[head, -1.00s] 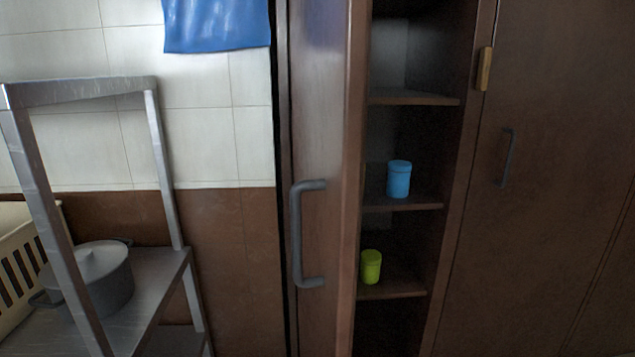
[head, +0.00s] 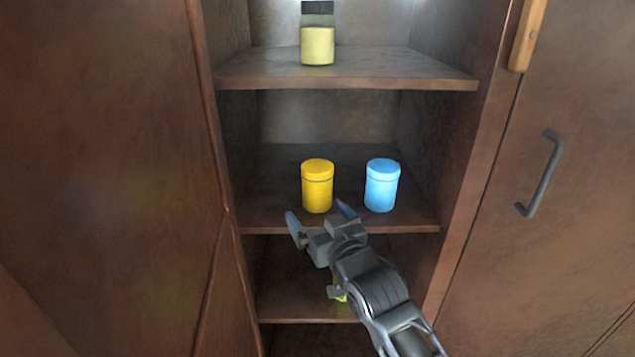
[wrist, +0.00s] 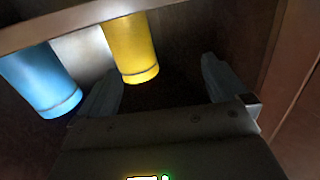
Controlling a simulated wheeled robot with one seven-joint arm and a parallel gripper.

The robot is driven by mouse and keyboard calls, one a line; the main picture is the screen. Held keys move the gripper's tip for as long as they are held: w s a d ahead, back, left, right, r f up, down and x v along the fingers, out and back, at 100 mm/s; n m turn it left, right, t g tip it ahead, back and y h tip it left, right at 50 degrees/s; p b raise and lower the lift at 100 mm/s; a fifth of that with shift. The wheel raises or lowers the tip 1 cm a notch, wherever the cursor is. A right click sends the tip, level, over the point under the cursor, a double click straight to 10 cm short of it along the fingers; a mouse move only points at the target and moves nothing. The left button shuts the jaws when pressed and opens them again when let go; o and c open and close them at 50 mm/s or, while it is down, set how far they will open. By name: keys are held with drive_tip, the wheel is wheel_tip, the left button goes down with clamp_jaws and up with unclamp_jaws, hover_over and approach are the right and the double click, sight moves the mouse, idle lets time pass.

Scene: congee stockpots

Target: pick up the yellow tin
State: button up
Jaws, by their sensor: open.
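The yellow tin (head: 317,186) stands upright on the middle shelf of the open cupboard, left of the blue tin (head: 382,186). My gripper (head: 320,217) is open and empty in front of that shelf, its fingers pointing toward the yellow tin and just short of it in the head view. In the wrist view the yellow tin (wrist: 131,50) lies ahead between the two fingers in the picture, nearer the left one, and looks apart from both. The blue tin (wrist: 40,80) is beyond the left finger there. My gripper (wrist: 160,85) also shows in that view.
A jar with pale yellow contents (head: 317,45) stands on the upper shelf (head: 400,68). A green tin (head: 341,297) on the lower shelf is mostly hidden by my arm. Cupboard sides and doors bound the opening, with a handled door (head: 560,200) at right.

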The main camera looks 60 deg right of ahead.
sight(325, 174)
drive_tip(key=shift+m+g+h, duration=0.4)
drive_tip(key=shift+m+h, duration=0.1)
drive_tip(key=shift+h, duration=0.3)
drive_tip(key=d+r, duration=0.1)
drive_tip(key=d, duration=0.1)
drive_tip(key=w+d+r, duration=0.1)
drive_tip(key=d+r, duration=0.1)
drive_tip(key=d, duration=0.1)
drive_tip(key=d+r, duration=0.1)
drive_tip(key=d, duration=0.1)
drive_tip(key=shift+w+d+r, duration=0.15)
drive_tip(key=shift+w+r, duration=0.05)
drive_tip(key=shift+w, duration=0.15)
drive_tip(key=shift+p+x, duration=0.5)
drive_tip(key=shift+x, duration=0.7)
drive_tip(key=p+x, duration=0.1)
drive_tip(key=x, duration=0.4)
drive_tip(key=shift+w+a, duration=0.2)
drive_tip(key=shift+f, duration=0.1)
drive_tip(key=c, duration=1.2)
